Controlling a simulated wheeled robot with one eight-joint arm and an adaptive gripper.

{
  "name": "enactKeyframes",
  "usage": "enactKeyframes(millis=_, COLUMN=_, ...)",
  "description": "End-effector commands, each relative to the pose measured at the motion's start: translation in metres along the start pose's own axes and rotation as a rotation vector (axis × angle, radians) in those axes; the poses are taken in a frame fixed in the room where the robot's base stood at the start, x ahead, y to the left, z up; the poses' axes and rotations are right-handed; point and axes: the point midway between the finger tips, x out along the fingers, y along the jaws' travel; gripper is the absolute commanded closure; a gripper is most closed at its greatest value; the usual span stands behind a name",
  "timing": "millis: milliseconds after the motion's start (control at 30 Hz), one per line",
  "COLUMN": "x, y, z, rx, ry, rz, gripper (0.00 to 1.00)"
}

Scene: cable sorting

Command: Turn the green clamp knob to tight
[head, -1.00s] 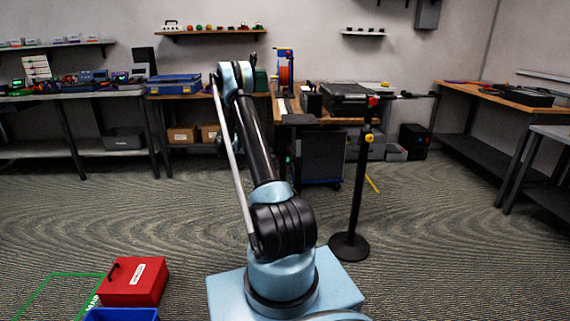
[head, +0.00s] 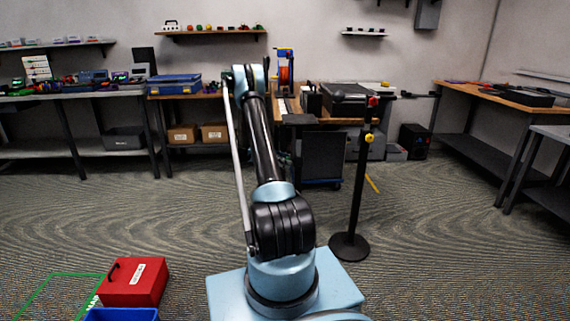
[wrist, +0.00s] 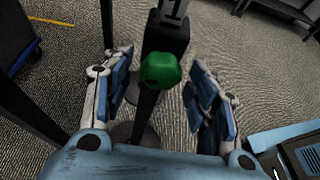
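The green clamp knob (wrist: 160,70) is in the middle of the wrist view, on the front of a dark clamp block (wrist: 167,32) marked "1". The block sits on a dark upright post (wrist: 144,112). My gripper (wrist: 162,84) is open, with one blue-padded finger to the left of the knob and one to the right. Gaps show between the knob and both fingers, so it is not gripped. In the head view my arm hides the gripper, and I cannot make out the green knob for certain.
A black stand (head: 352,190) with a red knob (head: 373,101) and a yellow knob (head: 369,138) stands right of my arm. Behind are a wooden workbench (head: 400,99) and a black case (head: 347,92). A red box (head: 133,283) lies front left. Floor between is open.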

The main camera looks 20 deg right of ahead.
Motion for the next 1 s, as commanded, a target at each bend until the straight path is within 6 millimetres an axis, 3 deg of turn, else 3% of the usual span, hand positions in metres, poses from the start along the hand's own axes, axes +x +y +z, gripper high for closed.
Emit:
enactKeyframes(millis=33, x=-0.0001, y=0.0000, z=0.0000, rx=0.000, ry=0.000, rz=0.000, gripper=0.58)
enactKeyframes(millis=167, x=-0.0002, y=0.0000, z=0.0000, rx=0.000, ry=0.000, rz=0.000, gripper=0.87)
enactKeyframes(millis=200, x=-0.0002, y=-0.0001, z=0.0000, rx=0.000, ry=0.000, rz=0.000, gripper=0.90)
enactKeyframes(millis=633, x=-0.0021, y=-0.0012, z=-0.0007, rx=0.061, ry=0.000, rz=0.028, gripper=0.90)
enactKeyframes(millis=1000, x=-0.0035, y=-0.0029, z=-0.0019, rx=0.326, ry=0.002, rz=0.138, gripper=0.90)
